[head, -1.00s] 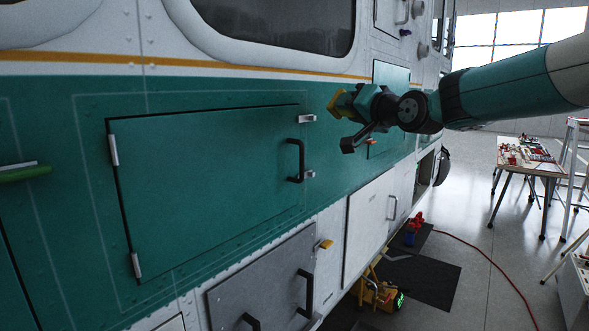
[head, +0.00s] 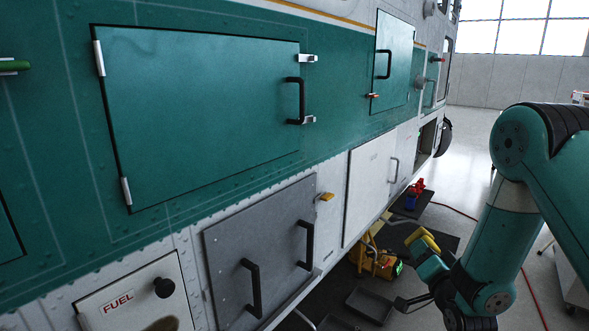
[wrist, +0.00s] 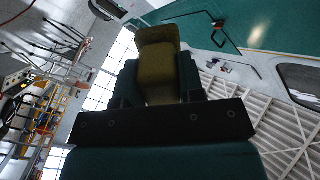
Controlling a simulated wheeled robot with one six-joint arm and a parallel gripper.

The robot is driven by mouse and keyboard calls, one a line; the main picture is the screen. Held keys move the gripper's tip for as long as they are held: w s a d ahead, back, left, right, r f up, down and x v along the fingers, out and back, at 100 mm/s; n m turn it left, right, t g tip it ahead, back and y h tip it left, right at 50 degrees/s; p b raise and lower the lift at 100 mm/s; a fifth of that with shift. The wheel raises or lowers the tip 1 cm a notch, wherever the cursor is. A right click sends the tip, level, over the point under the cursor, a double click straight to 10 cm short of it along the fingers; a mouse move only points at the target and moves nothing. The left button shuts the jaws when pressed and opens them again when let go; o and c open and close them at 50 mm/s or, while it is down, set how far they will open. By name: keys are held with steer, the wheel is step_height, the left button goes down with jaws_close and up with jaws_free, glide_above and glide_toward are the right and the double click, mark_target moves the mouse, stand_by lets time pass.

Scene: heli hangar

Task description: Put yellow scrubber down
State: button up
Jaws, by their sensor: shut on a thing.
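The yellow scrubber (head: 420,238) is in my gripper (head: 430,262), low at the right of the head view. In the wrist view the scrubber (wrist: 158,66) stands out between the two teal fingers of my gripper (wrist: 160,82), which are shut on its sides. Gripper and scrubber are in the air beside the lower part of the helicopter. I cannot tell how high they are above the floor.
The helicopter's teal and white side (head: 200,120) fills the left, with a grey door (head: 260,255) and black handles. A yellow machine (head: 375,263) stands under it. A dark tray (head: 370,305) is below my gripper. Dark mats and a red hose lie on the floor.

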steer(key=s+f, duration=0.6)
steer(key=f, duration=0.6)
steer(key=shift+s+f, duration=0.15)
steer(key=shift+f, duration=0.05)
